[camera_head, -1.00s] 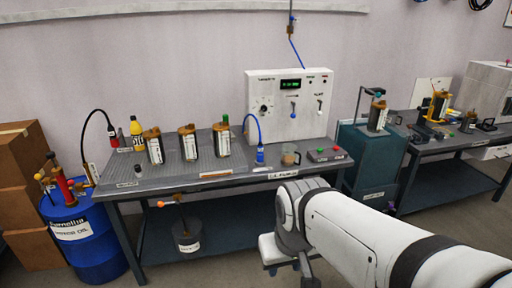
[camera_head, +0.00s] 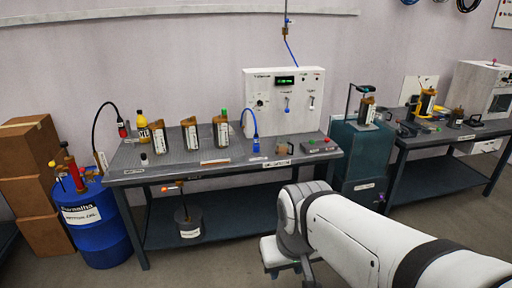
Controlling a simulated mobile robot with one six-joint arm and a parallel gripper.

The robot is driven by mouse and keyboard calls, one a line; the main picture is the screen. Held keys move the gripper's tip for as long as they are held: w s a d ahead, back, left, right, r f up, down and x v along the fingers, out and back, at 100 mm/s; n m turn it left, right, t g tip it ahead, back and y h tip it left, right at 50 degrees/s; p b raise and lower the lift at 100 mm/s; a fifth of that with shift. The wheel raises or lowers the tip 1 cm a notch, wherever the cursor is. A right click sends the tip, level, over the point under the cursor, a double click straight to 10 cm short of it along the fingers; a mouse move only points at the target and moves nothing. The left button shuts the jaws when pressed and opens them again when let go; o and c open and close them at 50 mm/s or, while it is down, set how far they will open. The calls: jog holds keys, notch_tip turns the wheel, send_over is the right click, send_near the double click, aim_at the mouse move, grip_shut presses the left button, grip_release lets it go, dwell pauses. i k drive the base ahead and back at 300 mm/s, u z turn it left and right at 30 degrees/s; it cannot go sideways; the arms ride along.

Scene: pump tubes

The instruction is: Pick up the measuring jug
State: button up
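The measuring jug (camera_head: 285,150) appears to be the small brownish, see-through vessel standing upright near the front right of the grey workbench (camera_head: 225,173). It is small in view, so its details are hard to make out. It stands between a blue-bodied tool with a blue hose (camera_head: 256,145) and a grey button box (camera_head: 318,146). My white arm reaches in from the lower right, in front of the bench and well short of the jug. No gripper fingers can be made out.
A white control panel (camera_head: 285,103) stands behind the jug. Several brown canisters stand at the bench's left. A teal cabinet (camera_head: 361,157) adjoins the bench on the right. A blue drum (camera_head: 95,228) and cardboard boxes (camera_head: 28,175) stand at the left. Open floor lies in front.

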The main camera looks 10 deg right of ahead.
aim_at(283, 146)
jog(key=z, duration=1.15)
jog(key=i, duration=1.75)
jog(key=u, duration=0.35)
jog(key=i, duration=1.25)
jog(key=u, duration=0.85)
